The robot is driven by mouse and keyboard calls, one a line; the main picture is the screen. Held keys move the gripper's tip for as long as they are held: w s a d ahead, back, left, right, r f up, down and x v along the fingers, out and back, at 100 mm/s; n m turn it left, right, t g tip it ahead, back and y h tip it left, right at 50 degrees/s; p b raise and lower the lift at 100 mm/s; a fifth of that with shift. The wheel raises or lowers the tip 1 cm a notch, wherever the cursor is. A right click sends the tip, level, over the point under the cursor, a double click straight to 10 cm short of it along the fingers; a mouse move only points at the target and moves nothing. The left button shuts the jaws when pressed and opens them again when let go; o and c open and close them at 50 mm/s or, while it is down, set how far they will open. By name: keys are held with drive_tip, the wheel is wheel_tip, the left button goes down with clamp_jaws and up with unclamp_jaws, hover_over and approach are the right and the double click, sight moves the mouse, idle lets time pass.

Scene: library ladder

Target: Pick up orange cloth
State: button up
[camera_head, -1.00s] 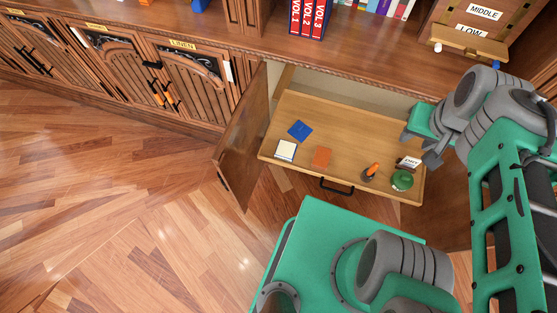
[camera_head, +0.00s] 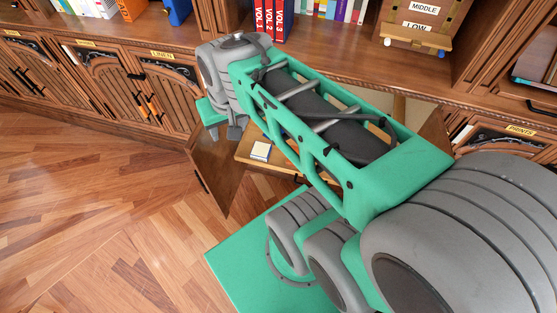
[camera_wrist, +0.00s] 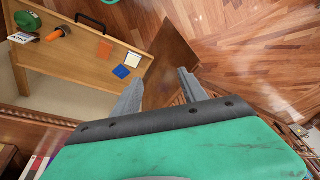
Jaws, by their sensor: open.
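The orange cloth (camera_wrist: 104,49) is a small flat orange square lying on the pulled-out wooden board (camera_wrist: 85,62) in the wrist view. In the head view my arm hides it. My gripper (camera_wrist: 157,82) is open and empty in the wrist view, its two grey fingers apart. The fingers appear beyond the board's end, near the cabinet door, with the cloth off to their left. In the head view my gripper (camera_head: 228,130) hangs above the open door, left of the board.
A blue square (camera_wrist: 122,71) and a pale pad (camera_wrist: 133,58) lie between the cloth and the board's near end. The cabinet door (camera_head: 215,172) stands open. A black handle (camera_wrist: 91,22) fronts the board.

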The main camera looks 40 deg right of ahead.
drive_tip(key=o, duration=0.3)
drive_tip(key=w+d+f+m+b, duration=0.4)
drive_tip(key=d+f+m+b, duration=0.3)
drive_tip(key=f, duration=0.6)
drive_tip(key=shift+w+d+f+m+g+y, duration=0.2)
drive_tip(key=shift+d+f+m+g+y, duration=0.15)
drive_tip(key=shift+d+m, duration=0.7)
drive_tip(key=shift+o, duration=0.7)
drive_tip(key=d+f+m+b, duration=0.4)
drive_tip(key=d+f+m, duration=0.1)
drive_tip(key=d+f, duration=0.1)
drive_tip(key=shift+w+d+f+y, duration=0.25)
drive_tip(key=shift+w+f+y, duration=0.15)
drive_tip(key=shift+f, duration=0.45)
drive_tip(key=shift+o, duration=0.8)
drive_tip(key=d+f+m+b, duration=0.3)
drive_tip(key=d+f+m, duration=0.2)
drive_tip(key=f, duration=0.1)
drive_tip(key=shift+s+d, duration=0.15)
drive_tip(key=shift+s, duration=0.1)
drive_tip(key=shift+o, duration=0.9)
drive_tip(key=s+d+f+m+t+y+b, duration=0.1)
drive_tip(key=s+d+f+m+b, duration=0.2)
drive_tip(key=d+f+m, duration=0.4)
wheel_tip(320, 180, down, 2)
drive_tip(key=shift+f, duration=0.1)
drive_tip(key=shift+m, duration=0.25)
drive_tip(key=shift+b+x, duration=1.15)
drive_tip(key=shift+x, duration=2.35)
